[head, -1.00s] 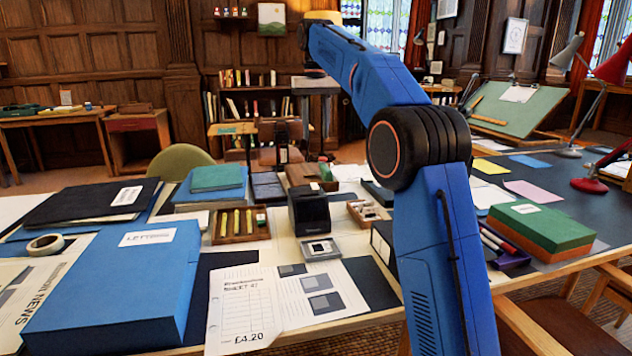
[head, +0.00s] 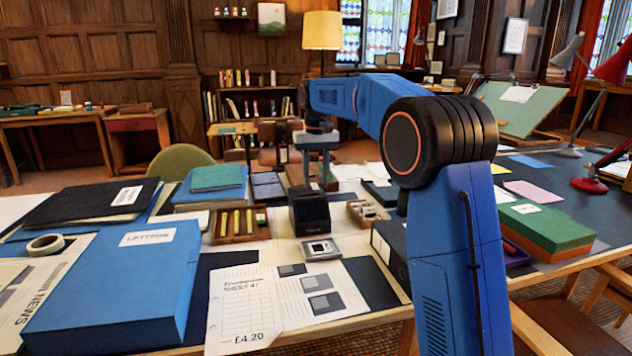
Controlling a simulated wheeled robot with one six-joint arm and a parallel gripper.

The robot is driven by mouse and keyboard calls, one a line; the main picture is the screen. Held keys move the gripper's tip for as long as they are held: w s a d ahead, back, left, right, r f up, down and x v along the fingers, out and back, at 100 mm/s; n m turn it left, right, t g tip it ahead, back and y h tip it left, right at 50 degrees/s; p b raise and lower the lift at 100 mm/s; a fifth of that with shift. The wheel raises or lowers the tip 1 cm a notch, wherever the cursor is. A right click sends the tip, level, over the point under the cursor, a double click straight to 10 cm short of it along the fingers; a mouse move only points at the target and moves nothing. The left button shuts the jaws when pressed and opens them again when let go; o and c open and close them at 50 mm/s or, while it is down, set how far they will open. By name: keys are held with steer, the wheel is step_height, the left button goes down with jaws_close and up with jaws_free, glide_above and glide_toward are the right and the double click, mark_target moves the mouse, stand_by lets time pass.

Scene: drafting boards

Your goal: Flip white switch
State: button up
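A small light-grey switch plate (head: 321,249) lies on the table in front of a black box. A small pale switch (head: 320,247) sits in its dark centre; its setting is too small to tell. My gripper (head: 316,182) hangs pointing down above and behind the black box, apart from the plate. Its two fingers look spread, with nothing seen between them.
The black box (head: 310,212) stands directly behind the plate. A wooden tray (head: 240,236) with yellow pieces is to the left, a small wooden tray (head: 366,214) to the right. Printed sheets (head: 318,300) lie flat in front. A blue box file (head: 115,285) is farther left.

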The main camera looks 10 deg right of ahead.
steer(key=shift+f, duration=0.45)
jaws_close()
steer(key=shift+w+g, duration=0.35)
steer(key=shift+g, duration=0.45)
steer(key=shift+w+r+g, duration=0.1)
steer(key=shift+w+g, duration=0.05)
steer(key=shift+g, duration=0.65)
